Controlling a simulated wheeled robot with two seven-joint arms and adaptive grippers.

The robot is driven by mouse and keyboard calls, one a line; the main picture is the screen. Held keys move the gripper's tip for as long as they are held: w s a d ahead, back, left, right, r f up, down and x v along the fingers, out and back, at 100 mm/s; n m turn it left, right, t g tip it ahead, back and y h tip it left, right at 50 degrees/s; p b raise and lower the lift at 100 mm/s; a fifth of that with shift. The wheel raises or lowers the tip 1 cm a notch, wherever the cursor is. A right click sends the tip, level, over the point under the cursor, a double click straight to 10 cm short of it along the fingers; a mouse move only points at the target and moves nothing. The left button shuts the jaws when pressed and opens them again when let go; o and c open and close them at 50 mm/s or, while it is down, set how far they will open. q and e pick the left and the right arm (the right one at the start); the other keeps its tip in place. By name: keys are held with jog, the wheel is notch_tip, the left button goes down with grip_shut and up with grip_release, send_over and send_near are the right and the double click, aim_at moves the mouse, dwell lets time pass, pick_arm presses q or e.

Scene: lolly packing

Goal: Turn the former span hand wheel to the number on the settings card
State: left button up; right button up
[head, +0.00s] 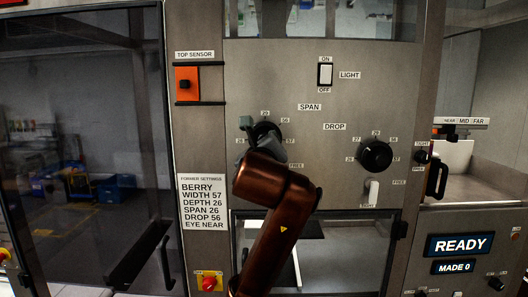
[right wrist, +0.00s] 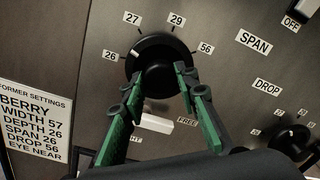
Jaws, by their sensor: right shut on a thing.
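The black span hand wheel (right wrist: 163,50) is on the steel panel, below the SPAN label in the head view, where my gripper partly covers it (head: 266,128). My right gripper (right wrist: 158,76) has its green fingers on either side of the wheel's hub and is shut on it. In the right wrist view, 26, 27, 29 and 56 show around the wheel. The settings card (head: 203,203) reads SPAN 26. A white lever (right wrist: 157,123) below the wheel lies sideways, its right end by FREE. My left gripper is not in view.
The drop hand wheel (head: 375,156) is to the right, with its white lever (head: 371,191) pointing down below it. A light switch (head: 325,74) is above. An orange top sensor (head: 187,83) and a red knob (head: 209,283) are on the left post.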

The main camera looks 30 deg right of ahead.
jog(key=shift+f+n+b, duration=0.1)
jog(key=shift+n+b, duration=1.5)
jog(key=shift+n, duration=1)
jog(key=o, duration=1.1)
jog(key=shift+o, duration=0.2)
jog(key=v, duration=1.2)
